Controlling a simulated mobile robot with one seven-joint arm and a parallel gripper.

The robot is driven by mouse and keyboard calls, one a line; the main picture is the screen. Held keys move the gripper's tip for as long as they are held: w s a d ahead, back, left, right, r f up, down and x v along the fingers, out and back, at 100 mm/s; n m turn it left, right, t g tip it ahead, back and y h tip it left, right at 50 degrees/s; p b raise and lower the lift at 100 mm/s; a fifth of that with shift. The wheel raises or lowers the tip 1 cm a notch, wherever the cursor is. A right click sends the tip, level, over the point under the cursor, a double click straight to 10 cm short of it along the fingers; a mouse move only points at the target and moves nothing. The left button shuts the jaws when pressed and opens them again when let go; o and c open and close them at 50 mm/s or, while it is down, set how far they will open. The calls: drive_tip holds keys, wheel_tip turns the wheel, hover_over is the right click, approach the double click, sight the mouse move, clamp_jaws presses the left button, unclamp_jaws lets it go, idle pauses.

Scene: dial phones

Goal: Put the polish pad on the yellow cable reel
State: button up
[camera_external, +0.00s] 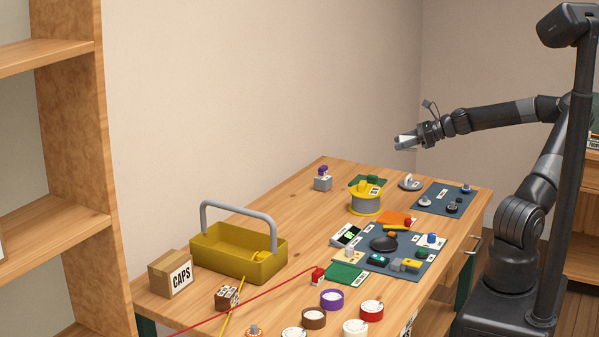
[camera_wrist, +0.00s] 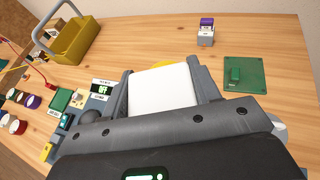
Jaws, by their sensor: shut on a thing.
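My gripper (camera_external: 405,142) is raised above the far end of the table, up and to the right of the reel in the external view. In the wrist view my gripper (camera_wrist: 161,75) is shut on a white flat-faced block, which looks like the polish pad (camera_wrist: 162,92). The pad (camera_external: 404,141) shows small and pale in the external view. The yellow cable reel (camera_external: 366,208) stands upright on the table with a grey wound middle. In the wrist view only a yellow edge of the reel (camera_wrist: 164,64) shows beyond the pad; the rest is hidden.
A green board (camera_wrist: 245,72) and a grey block with a purple top (camera_external: 323,182) are near the reel. A yellow basket (camera_external: 215,258), a CAPS box (camera_external: 170,275), a blue-grey mat (camera_external: 408,268) with parts and several tape rolls (camera_external: 332,298) crowd the table's nearer half.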

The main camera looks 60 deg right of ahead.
drive_tip(key=shift+s+d+r, duration=0.1)
drive_tip(key=shift+s+r, duration=0.05)
drive_tip(key=shift+s, duration=0.25)
drive_tip(key=w+a+f, duration=0.7)
drive_tip(key=w, duration=0.2)
hover_over(369, 192)
drive_tip(key=shift+d+f, duration=0.15)
drive_tip(key=shift+f, duration=1.8)
drive_tip(key=shift+f, duration=0.1)
drive_tip(key=shift+f, duration=0.45)
drive_tip(key=o, duration=1)
